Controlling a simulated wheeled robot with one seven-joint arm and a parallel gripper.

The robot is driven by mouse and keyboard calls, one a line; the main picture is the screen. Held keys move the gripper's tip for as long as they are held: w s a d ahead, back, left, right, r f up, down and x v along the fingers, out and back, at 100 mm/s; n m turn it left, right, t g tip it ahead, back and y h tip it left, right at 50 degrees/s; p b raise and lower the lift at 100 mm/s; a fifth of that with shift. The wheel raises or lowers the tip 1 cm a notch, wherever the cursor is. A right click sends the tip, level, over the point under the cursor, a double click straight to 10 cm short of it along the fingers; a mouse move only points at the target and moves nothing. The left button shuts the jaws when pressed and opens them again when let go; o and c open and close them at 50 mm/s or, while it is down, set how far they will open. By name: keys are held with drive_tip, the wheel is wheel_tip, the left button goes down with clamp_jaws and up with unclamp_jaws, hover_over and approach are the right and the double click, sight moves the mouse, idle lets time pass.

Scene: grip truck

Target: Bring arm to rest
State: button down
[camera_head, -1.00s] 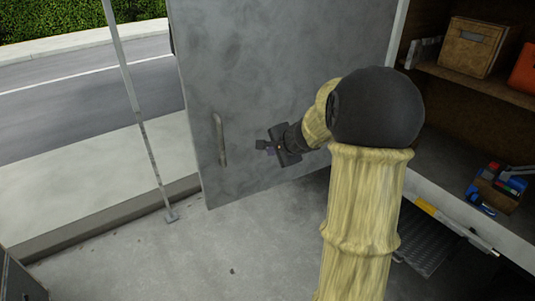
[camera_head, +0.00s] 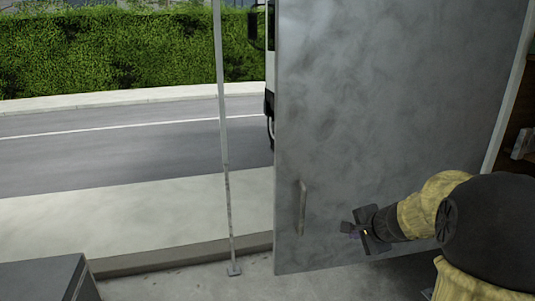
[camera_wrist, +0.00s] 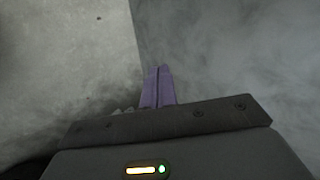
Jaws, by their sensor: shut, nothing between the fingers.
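My gripper (camera_head: 350,229) is at the lower right in the head view, in front of the grey metal door (camera_head: 390,110). It is to the right of the door's vertical handle (camera_head: 301,208) and apart from it. In the wrist view my gripper's purple fingers (camera_wrist: 157,86) are together with nothing between them. The door's grey surface (camera_wrist: 240,50) fills the right of the wrist view, with pale floor (camera_wrist: 60,60) on the left. My arm reaches in from the lower right, bent at a dark joint.
A thin metal pole (camera_head: 225,150) stands left of the door on a small foot. A dark grey box (camera_head: 45,278) is at the lower left. A kerb, a road (camera_head: 110,150) and a hedge (camera_head: 110,50) lie beyond.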

drive_tip(key=s+a+f+n+g, duration=0.3)
drive_tip(key=s+a+n, duration=0.3)
drive_tip(key=s, duration=0.4)
drive_tip(key=s+a+f+n+g+h, duration=0.1)
drive_tip(key=s+a+f+n+g, duration=0.2)
drive_tip(key=s+a+f+n, duration=0.3)
drive_tip(key=s+a+n, duration=0.1)
drive_tip(key=s+n, duration=0.2)
drive_tip(key=s, duration=0.1)
drive_tip(key=shift+s+f+h, duration=0.2)
drive_tip(key=shift+h, duration=0.1)
drive_tip(key=shift+w+a, duration=0.1)
